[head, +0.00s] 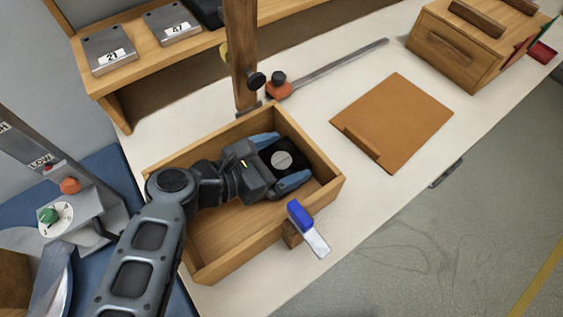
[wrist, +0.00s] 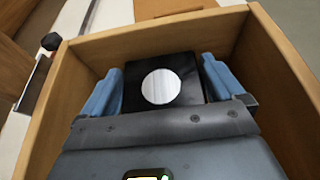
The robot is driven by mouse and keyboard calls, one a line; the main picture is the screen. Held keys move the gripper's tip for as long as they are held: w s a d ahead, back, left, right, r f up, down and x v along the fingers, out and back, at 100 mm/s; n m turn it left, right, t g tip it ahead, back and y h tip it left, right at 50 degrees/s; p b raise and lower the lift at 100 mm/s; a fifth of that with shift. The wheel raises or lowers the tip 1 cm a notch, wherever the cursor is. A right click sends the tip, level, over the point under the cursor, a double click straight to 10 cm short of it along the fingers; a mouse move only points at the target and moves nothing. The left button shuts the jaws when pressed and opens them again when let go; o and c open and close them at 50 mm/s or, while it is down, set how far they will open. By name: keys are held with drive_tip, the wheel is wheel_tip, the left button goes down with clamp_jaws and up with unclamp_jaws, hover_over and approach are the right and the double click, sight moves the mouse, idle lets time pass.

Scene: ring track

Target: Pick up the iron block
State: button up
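A black block with a round silver disc on top (head: 283,160), which I take to be the iron block, is inside the open wooden box (head: 222,262) on the table. It also shows in the wrist view (wrist: 190,76). My gripper (head: 279,161) reaches into the box from the left, with a blue finger on each side of the block. The block's underside and near end are hidden.
The box walls stand close around my gripper. A blue-topped clamp (head: 300,213) is at the front wall. A wooden post (head: 242,55) rises behind the box. An orange-brown board (head: 395,115) lies to the right. Plates marked 21 (head: 107,50) and 47 (head: 172,24) sit on a shelf.

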drive_tip(key=c, duration=1.2)
drive_tip(key=shift+r, duration=0.1)
drive_tip(key=shift+c, duration=0.4)
